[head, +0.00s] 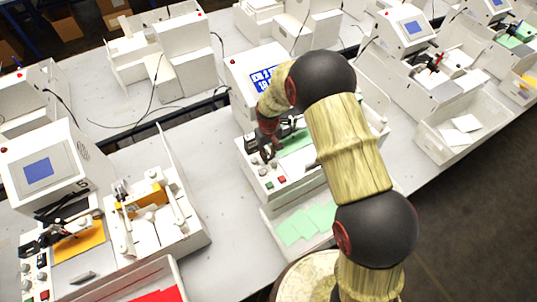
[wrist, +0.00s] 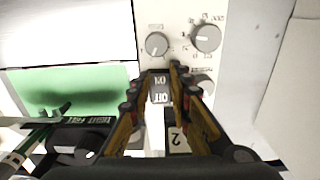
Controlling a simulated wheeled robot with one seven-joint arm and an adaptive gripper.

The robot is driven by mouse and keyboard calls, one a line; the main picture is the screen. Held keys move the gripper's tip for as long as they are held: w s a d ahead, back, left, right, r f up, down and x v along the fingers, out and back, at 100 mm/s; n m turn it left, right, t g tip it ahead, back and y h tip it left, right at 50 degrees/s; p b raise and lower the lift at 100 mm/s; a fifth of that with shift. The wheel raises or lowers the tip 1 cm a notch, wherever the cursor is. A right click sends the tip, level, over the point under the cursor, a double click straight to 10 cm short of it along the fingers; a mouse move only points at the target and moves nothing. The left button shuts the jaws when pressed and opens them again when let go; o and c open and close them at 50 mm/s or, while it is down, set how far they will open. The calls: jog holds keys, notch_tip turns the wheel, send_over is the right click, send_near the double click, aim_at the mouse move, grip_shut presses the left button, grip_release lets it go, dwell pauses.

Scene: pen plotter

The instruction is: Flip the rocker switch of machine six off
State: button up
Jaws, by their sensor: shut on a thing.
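The white plotter machine (head: 243,95) with a blue display stands in the middle of the head view; its number is not readable there. My gripper (head: 267,152) reaches down to its control panel, and my arm covers much of the machine. In the wrist view the rocker switch (wrist: 160,91), marked ON and OFF, lies between the two fingers of my gripper (wrist: 160,74). The fingers are closed in on it, one at each side. Which half of the rocker is pressed in is hard to tell.
Grey knobs (wrist: 157,44) sit just beyond the switch on the panel. A green sheet (wrist: 80,90) lies to its left. In the head view green cards (head: 300,228) lie in a tray before the machine, and another machine (head: 42,165) stands at left.

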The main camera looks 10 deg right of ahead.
grip_shut()
jog(key=shift+w+a+g+h, duration=0.1)
jog(key=shift+w+g+h, duration=0.15)
jog(key=shift+g, duration=0.4)
jog(key=shift+w+a+g+h, duration=0.1)
jog(key=shift+w+g+h, duration=0.15)
jog(key=shift+g, duration=0.4)
jog(key=shift+r+g+b, duration=0.2)
jog(key=shift+g+b, duration=0.2)
jog(key=o, duration=0.7)
grip_release()
jog(key=v, duration=1.2)
jog(key=shift+a, duration=0.25)
